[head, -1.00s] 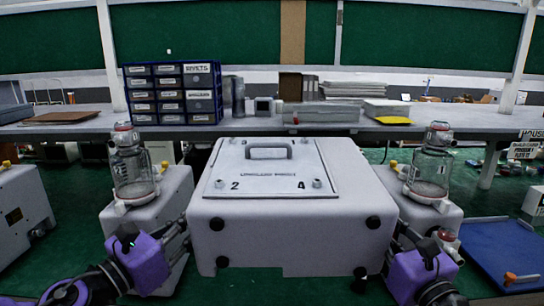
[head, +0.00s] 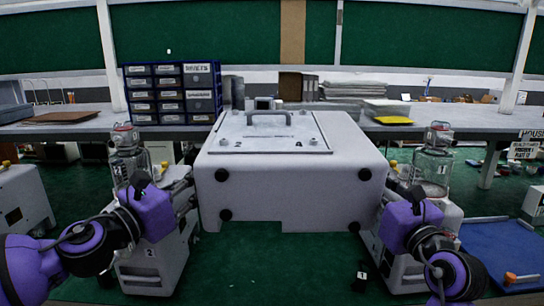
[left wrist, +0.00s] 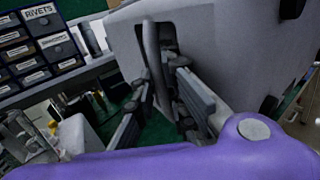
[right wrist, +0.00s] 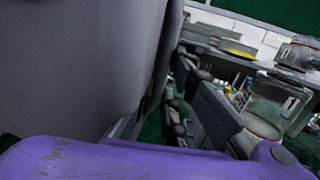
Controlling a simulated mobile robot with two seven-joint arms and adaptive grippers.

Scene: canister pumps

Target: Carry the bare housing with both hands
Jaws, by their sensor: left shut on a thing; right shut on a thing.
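The housing (head: 290,185) is a large pale grey box with dark round feet on its facing side. Its lid (head: 265,135) has a grey handle and numbered corners. It is held up off the floor, tilted with the facing side towards me. My left gripper (head: 187,192) is shut on the housing's left side; in the left wrist view its fingers (left wrist: 165,100) are around a grip bar on the wall. My right gripper (head: 384,190) is shut on the right side; in the right wrist view the housing wall (right wrist: 80,70) hides much of its grip.
Glass canisters on pump units stand left (head: 130,170) and right (head: 432,168) of the housing, close behind my arms. A bench (head: 330,122) with a drawer cabinet (head: 172,95) runs behind. A blue mat (head: 500,250) lies at right.

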